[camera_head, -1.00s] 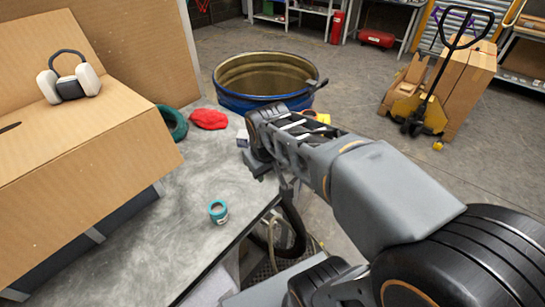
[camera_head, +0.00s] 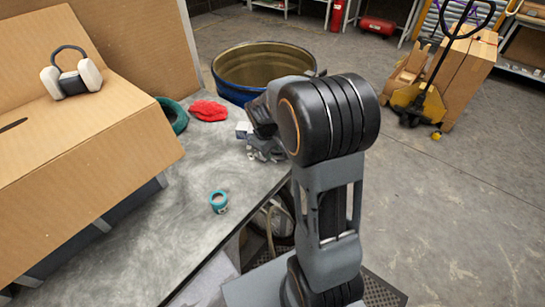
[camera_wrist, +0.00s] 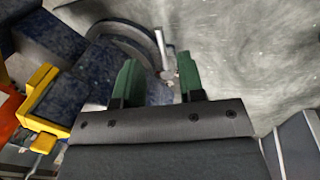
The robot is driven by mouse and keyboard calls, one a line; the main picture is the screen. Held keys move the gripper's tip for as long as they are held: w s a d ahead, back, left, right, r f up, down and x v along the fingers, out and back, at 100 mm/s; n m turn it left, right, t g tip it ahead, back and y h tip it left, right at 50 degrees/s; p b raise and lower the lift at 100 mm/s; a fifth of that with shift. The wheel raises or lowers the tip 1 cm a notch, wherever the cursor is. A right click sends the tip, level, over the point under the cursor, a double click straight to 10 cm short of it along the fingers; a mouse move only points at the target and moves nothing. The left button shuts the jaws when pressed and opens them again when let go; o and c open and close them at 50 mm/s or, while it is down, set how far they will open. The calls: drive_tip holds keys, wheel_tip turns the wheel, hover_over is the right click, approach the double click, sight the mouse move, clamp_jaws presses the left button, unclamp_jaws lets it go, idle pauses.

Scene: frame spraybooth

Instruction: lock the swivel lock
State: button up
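In the wrist view, the swivel lock (camera_wrist: 160,48) looks like a thin silver lever with a round lower end, beside the curved base (camera_wrist: 125,35) of a dark blue, speckled, vise-like body (camera_wrist: 50,40). My gripper (camera_wrist: 158,62) has two green fingers spread apart with nothing between their pads that I can make out. The lever stands just beyond the fingertips, nearer the right finger; whether they touch is unclear. In the head view my gripper (camera_head: 265,152) is low at the bench's right edge, and my arm hides most of the vise-like body.
A blue drum (camera_head: 235,93) stands behind. A yellow-edged part (camera_wrist: 42,100) is left of my gripper.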

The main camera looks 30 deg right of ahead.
drive_tip(key=shift+w+d+f, duration=0.1)
drive_tip(key=shift+d+f, duration=0.1)
drive_tip(key=shift+f, duration=0.95)
drive_tip(key=shift+w+d+f, duration=0.1)
drive_tip(key=shift+d+f, duration=0.1)
drive_tip(key=shift+f, duration=0.95)
clamp_jaws()
